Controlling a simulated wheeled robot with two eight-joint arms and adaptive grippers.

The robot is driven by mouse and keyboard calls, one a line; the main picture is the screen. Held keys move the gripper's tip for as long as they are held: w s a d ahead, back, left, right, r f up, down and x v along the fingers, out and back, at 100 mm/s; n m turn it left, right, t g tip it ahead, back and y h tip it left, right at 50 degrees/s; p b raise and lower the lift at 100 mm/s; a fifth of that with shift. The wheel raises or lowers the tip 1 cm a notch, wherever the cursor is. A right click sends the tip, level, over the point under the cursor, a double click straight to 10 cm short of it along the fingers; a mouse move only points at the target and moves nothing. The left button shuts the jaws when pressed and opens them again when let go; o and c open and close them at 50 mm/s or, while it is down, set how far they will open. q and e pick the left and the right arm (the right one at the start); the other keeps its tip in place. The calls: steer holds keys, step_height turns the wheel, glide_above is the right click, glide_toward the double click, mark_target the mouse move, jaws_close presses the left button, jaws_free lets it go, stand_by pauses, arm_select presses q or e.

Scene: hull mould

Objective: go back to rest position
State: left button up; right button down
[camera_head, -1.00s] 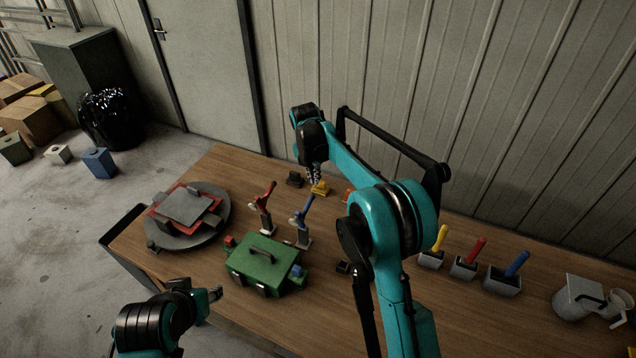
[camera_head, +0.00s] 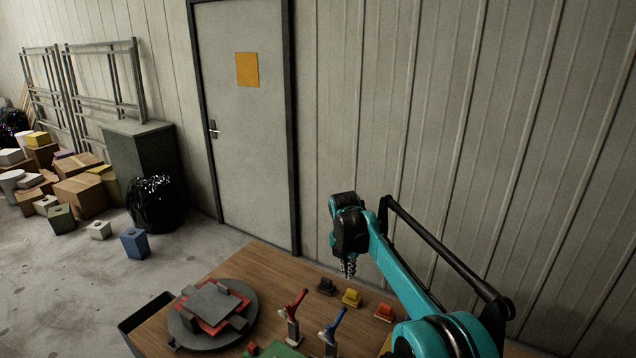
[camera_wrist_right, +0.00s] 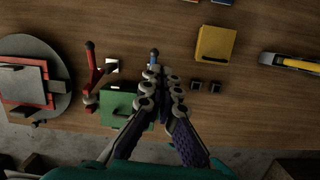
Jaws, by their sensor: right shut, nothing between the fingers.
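My right gripper (camera_head: 348,268) hangs from the teal right arm above the back part of the wooden table, shut and empty. In the head view it shows just above a small yellow block (camera_head: 352,298). My left gripper is in neither current view.
The wooden table (camera_head: 262,262) bears a round grey turntable (camera_head: 250,322) with red and grey plates, a red-handled tool (camera_head: 294,304), a blue-handled tool (camera_head: 336,322), a dark block (camera_head: 326,286) and an orange block (camera_head: 384,313). The panelled wall (camera_head: 450,130) stands behind.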

steer(key=s+d+r+m+t+b, duration=0.1)
steer(key=s+d+m+b, duration=0.15)
steer(key=s+m, duration=0.55)
steer(key=s+d+m+t+b, duration=0.25)
steer(key=s+m, duration=0.35)
steer(key=s, duration=0.5)
steer(key=s+f+m+t+b, duration=0.1)
steer(key=s+f+m+b, duration=0.1)
steer(key=s+f+m, duration=0.4)
steer(key=s+d+f+m+y+b, duration=0.1)
steer(key=s+f+m+b, duration=0.2)
steer(key=s+f+m, duration=0.3)
steer(key=s+m, duration=0.2)
steer(key=s, duration=0.3)
steer(key=shift+f+t, duration=0.3)
steer(key=shift+t, duration=0.05)
